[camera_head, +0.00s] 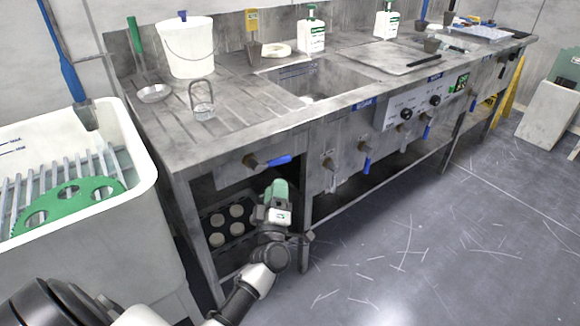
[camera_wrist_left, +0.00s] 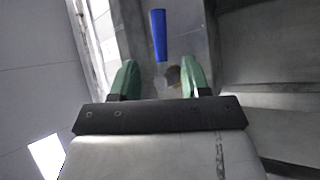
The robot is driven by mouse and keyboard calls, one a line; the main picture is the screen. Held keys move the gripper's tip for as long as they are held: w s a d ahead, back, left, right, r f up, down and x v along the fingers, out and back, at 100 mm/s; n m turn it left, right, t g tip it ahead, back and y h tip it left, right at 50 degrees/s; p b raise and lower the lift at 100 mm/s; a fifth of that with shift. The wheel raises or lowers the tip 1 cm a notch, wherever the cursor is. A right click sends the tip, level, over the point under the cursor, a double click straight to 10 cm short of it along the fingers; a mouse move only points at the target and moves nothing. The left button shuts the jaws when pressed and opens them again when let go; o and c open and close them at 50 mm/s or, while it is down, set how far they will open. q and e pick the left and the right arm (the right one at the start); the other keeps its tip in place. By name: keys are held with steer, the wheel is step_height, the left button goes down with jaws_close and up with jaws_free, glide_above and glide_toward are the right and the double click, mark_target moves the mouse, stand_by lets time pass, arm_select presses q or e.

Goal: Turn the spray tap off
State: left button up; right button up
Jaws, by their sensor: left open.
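A tap with a blue lever (camera_head: 279,160) and a brass body (camera_head: 250,161) sits on the bench front at the left. Its lever points sideways to the right. The tap labels are too small to read. My left gripper (camera_head: 277,186), with green fingers, is just below and in front of this lever. In the left wrist view the gripper (camera_wrist_left: 158,62) is open and empty. The blue lever (camera_wrist_left: 158,35) lies beyond the fingertips, in line with the gap between them, with no visible contact. My right gripper is not in view.
More blue-handled taps (camera_head: 365,160) hang along the front of the metal bench (camera_head: 240,138), near a control panel (camera_head: 415,103). A white tub (camera_head: 150,165) with a green plate (camera_head: 70,200) stands at the left. A shelf below holds round pieces (camera_head: 218,220).

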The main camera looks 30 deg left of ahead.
mark_target(279, 164)
arm_select(q)
steer(key=x, duration=0.8)
steer(key=shift+w+a, duration=0.1)
steer(key=shift+w, duration=0.3)
jaws_close()
